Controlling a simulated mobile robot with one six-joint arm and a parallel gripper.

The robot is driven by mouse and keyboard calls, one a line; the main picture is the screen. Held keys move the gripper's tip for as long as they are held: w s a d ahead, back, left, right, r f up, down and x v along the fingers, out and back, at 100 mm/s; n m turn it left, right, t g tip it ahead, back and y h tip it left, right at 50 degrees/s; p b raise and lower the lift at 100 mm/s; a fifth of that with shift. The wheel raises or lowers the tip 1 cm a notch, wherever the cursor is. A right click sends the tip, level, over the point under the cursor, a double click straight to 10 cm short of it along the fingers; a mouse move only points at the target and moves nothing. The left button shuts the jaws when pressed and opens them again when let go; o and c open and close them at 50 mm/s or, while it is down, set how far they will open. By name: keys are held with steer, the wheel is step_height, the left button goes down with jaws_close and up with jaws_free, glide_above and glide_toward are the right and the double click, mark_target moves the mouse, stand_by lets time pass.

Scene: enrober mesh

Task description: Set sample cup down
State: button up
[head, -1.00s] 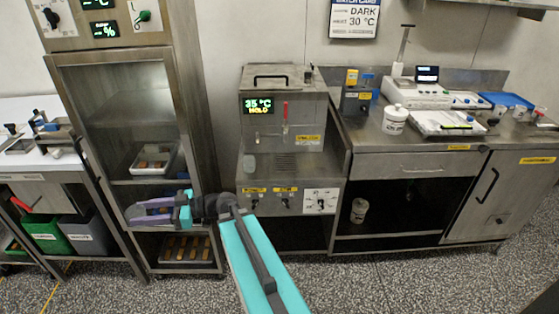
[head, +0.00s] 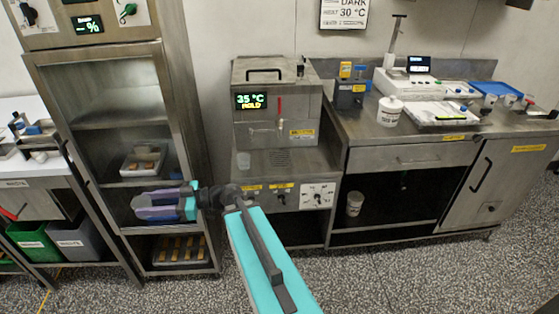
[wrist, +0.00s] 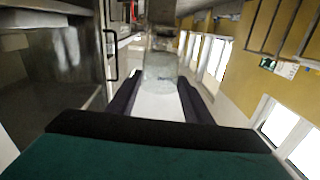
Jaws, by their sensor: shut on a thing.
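My gripper (head: 142,206), with purple fingers, is at the left end of my arm in the head view, in front of the tall steel cabinet. In the wrist view, its two dark fingers (wrist: 160,100) are apart with a clear sample cup (wrist: 161,70) held between them. The cup looks translucent, with pale contents in its lower part. In the head view I cannot make out the held cup at the fingers.
The tall cabinet (head: 178,120) has shelves with a white tray (head: 128,168) on one. The right bench (head: 400,135) carries a white lidded tub (head: 390,112), a scale (head: 405,85) and a blue tray (head: 490,90).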

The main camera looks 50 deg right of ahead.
steer(key=s+d+f+m+t+h+b, duration=0.1)
steer(key=s+d+m+t+h+b, duration=0.2)
steer(key=d, duration=1)
steer(key=s+d+f+m+t+h, duration=0.1)
steer(key=d+m+t+h, duration=0.25)
steer(key=d, duration=1.05)
steer(key=s+d+m+h+b, duration=0.1)
steer(key=s+d+h, duration=0.4)
steer(key=d, duration=0.6)
steer(key=s+d+f+m+h+b, duration=0.1)
steer(key=s+d+m+h, duration=0.3)
steer(key=s+d, duration=0.6)
steer(key=shift+d+f+h+b, duration=0.15)
steer(key=shift+d+h+b, duration=0.45)
steer(key=shift+d, duration=0.5)
steer(key=w+d, duration=0.1)
steer(key=w, duration=0.3)
steer(key=w+d+f, duration=0.1)
steer(key=w, duration=0.4)
steer(key=w+d+b, duration=0.1)
steer(key=w+d, duration=0.1)
steer(key=w, duration=0.3)
steer(key=shift+f, duration=0.2)
steer(key=shift+w, duration=0.1)
steer(key=shift+w+d+f, duration=0.1)
steer(key=shift+w+d, duration=0.05)
steer(key=shift+w, duration=0.45)
steer(key=shift+f+b, duration=0.35)
steer(key=shift+f, duration=1.4)
